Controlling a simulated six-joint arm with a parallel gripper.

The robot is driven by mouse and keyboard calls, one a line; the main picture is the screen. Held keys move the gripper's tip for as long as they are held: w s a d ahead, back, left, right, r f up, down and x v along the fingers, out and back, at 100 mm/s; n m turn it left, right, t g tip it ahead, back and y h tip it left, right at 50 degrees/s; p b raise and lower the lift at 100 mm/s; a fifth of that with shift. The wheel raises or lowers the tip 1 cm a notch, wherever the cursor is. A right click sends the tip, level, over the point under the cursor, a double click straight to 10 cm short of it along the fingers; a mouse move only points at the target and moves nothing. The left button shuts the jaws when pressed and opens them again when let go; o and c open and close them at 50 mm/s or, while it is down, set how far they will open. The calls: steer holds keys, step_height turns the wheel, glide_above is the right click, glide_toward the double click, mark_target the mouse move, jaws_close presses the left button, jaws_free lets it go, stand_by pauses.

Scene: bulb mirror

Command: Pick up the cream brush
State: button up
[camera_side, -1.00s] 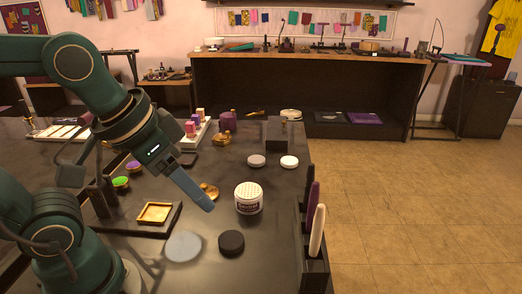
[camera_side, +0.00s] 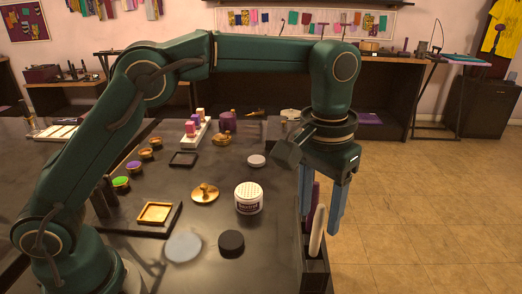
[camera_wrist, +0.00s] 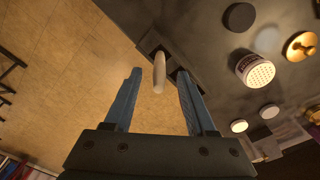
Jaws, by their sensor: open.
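The cream brush (camera_side: 317,232) stands upright in a dark rack (camera_side: 315,268) at the right edge of the black table. A purple brush (camera_side: 313,198) stands behind it in the same rack, partly covered by my gripper. My gripper (camera_side: 320,220) points down over the rack with its two blue fingers apart and nothing held. In the wrist view the cream brush (camera_wrist: 159,75) shows in the gap between the fingertips (camera_wrist: 159,73), apart from both. I cannot tell whether its handle is level with the tips.
A white jar with a perforated lid (camera_side: 248,199) and a black round lid (camera_side: 231,242) stand left of the rack. A gold knobbed lid (camera_side: 205,193) and a pale blue disc (camera_side: 183,247) lie farther left. Right of the rack is open floor.

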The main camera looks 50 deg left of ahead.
mark_target(313, 253)
steer(key=shift+w+d+f+n, duration=0.1)
steer(key=shift+f+n, duration=0.3)
steer(key=shift+f, duration=2.75)
jaws_close()
